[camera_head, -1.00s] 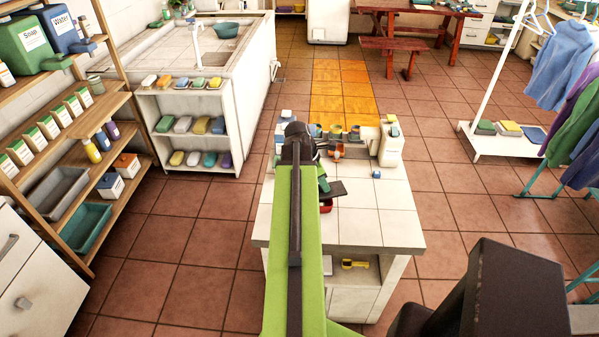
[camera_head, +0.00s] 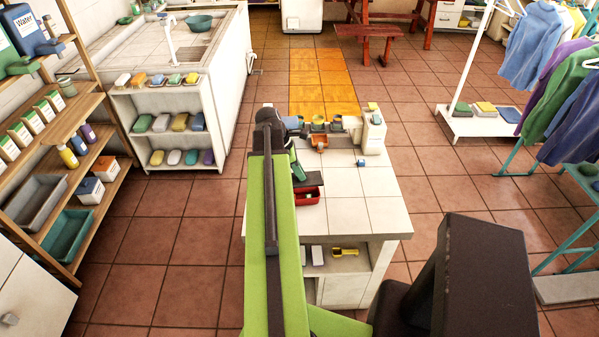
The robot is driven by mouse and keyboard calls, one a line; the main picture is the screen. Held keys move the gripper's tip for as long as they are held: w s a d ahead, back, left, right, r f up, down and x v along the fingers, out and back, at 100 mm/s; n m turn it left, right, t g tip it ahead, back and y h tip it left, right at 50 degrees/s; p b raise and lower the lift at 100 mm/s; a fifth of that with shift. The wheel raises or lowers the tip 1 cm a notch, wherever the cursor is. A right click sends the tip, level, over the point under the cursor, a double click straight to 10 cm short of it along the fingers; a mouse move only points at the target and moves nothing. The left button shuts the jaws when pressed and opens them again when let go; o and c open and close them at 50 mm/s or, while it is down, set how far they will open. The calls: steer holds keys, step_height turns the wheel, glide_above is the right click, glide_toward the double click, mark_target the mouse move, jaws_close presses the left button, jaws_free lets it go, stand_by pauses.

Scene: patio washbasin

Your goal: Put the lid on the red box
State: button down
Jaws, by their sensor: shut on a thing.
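The red box (camera_head: 310,198) stands on the white tiled counter (camera_head: 365,205), open at the top, just right of my green arm. A dark flat lid (camera_head: 313,180) is at the far side of the red box, seemingly above it; its left part is hidden by my arm. My gripper (camera_head: 298,170) is shut on the lid, but the fingers are small and partly hidden. I cannot tell whether the lid touches the box.
Several small pots (camera_head: 318,123) and a white dispenser (camera_head: 373,132) line the counter's far edge. A small orange item (camera_head: 319,143) and a blue block (camera_head: 361,162) lie nearer. The counter's right side is clear. A shelf below holds a yellow item (camera_head: 345,252).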

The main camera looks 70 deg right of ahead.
steer(key=shift+f+b, duration=2.65)
steer(key=shift+f, duration=0.25)
steer(key=shift+f, duration=0.15)
steer(key=c, duration=1.4)
jaws_free()
steer(key=shift+o, duration=0.5)
steer(key=o, duration=0.4)
steer(key=shift+w, duration=0.1)
